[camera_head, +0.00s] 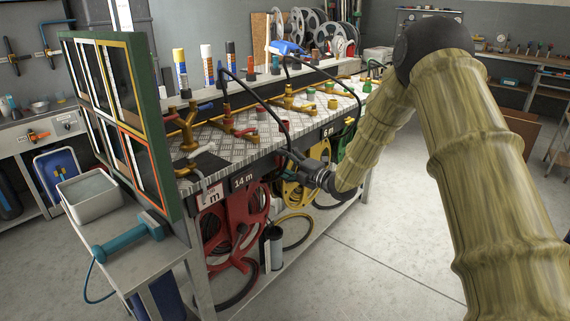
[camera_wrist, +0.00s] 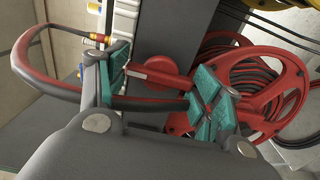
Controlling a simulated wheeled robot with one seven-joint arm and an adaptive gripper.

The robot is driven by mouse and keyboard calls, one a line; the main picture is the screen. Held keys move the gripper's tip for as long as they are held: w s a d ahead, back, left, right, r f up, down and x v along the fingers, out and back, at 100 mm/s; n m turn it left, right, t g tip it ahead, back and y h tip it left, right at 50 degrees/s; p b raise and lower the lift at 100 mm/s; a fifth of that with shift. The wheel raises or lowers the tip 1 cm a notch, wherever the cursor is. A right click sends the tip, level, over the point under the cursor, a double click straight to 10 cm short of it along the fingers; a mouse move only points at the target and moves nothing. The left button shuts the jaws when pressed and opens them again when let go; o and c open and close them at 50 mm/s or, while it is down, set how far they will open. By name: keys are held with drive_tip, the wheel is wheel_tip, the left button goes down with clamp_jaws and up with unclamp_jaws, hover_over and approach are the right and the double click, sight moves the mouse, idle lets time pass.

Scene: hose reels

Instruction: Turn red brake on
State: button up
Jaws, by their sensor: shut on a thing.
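The red hose reel (camera_head: 262,205) hangs under the front edge of the bench by the "14 m" label. It fills the right of the wrist view (camera_wrist: 290,70) with dark hose wound on it. My gripper (camera_head: 292,158) is at the bench's front edge beside this reel. The brake is hidden behind my gripper in the head view. I cannot tell its exact position.
A yellow reel (camera_head: 297,192) hangs just right of the red one. The metal bench top (camera_head: 225,150) carries several brass valves and coloured bottles. A red and dark hose (camera_wrist: 35,60) loops close to my fingers. The floor (camera_head: 390,250) to the right is clear.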

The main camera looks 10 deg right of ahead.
drive_tip(key=m+p, duration=0.1)
drive_tip(key=m, duration=0.3)
drive_tip(key=shift+m+p, duration=0.35)
drive_tip(key=shift+m, duration=0.05)
drive_tip(key=m+p, duration=0.1)
drive_tip(key=m, duration=0.3)
drive_tip(key=shift+m+p, duration=0.3)
drive_tip(key=shift+p, duration=0.05)
drive_tip(key=m+p, duration=0.2)
drive_tip(key=m, duration=0.3)
drive_tip(key=shift+m+p, duration=0.4)
drive_tip(key=shift+m, duration=1.2)
drive_tip(key=o, duration=1)
drive_tip(key=shift+o, duration=0.2)
